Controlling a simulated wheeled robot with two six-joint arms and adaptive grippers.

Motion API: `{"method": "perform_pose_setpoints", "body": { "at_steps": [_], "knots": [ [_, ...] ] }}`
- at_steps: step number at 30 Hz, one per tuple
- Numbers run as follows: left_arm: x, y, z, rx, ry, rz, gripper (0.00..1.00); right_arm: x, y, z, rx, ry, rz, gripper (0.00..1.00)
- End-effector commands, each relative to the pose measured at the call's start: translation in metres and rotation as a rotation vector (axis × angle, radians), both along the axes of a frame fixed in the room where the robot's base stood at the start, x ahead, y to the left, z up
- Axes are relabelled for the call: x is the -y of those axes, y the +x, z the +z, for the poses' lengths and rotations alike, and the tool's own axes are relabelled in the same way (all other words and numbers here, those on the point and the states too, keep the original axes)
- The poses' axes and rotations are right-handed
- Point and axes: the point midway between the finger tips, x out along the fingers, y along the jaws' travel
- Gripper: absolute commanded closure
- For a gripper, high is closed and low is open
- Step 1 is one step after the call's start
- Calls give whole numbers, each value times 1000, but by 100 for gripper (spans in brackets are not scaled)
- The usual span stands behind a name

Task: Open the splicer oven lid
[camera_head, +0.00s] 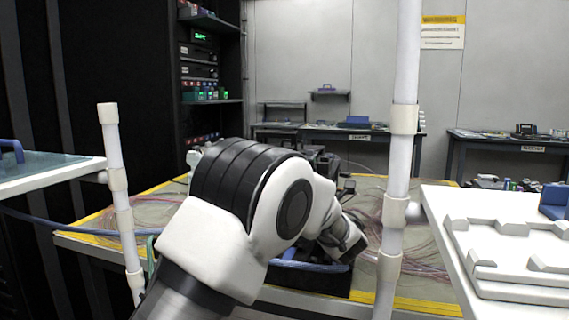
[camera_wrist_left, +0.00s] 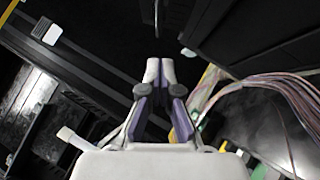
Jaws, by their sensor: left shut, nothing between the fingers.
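My left arm reaches in from the bottom of the head view and covers most of the middle of the work table (camera_head: 415,302). Its gripper fingers are hidden there behind the arm. In the left wrist view my left gripper (camera_wrist_left: 159,66) is shut and empty, its fingertips together. Dark equipment (camera_head: 318,157) shows in part just behind my arm, probably the splicer. Its oven lid cannot be made out. Dark surfaces surround the fingertips in the left wrist view, and I cannot tell whether they touch. My right gripper is not in view.
White upright posts stand left (camera_head: 121,205) and right (camera_head: 399,150) of my arm. A white moulded tray (camera_head: 515,245) lies at right. Coiled thin cables (camera_head: 425,240) lie on the table and show in the left wrist view (camera_wrist_left: 270,85). A dark equipment rack (camera_head: 212,60) stands behind.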

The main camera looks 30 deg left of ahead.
Motion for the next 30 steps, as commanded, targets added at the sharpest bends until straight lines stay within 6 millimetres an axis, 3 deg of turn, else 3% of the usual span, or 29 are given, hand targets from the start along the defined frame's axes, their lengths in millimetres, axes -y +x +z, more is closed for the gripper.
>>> {"method": "perform_pose_setpoints", "body": {
  "at_steps": [15, 30],
  "knots": [
    [-73, 39, 29, 1, -2, 1, 100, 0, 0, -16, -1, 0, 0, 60],
    [-79, 42, 35, -7, -3, 1, 100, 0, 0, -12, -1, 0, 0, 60]
  ]
}}
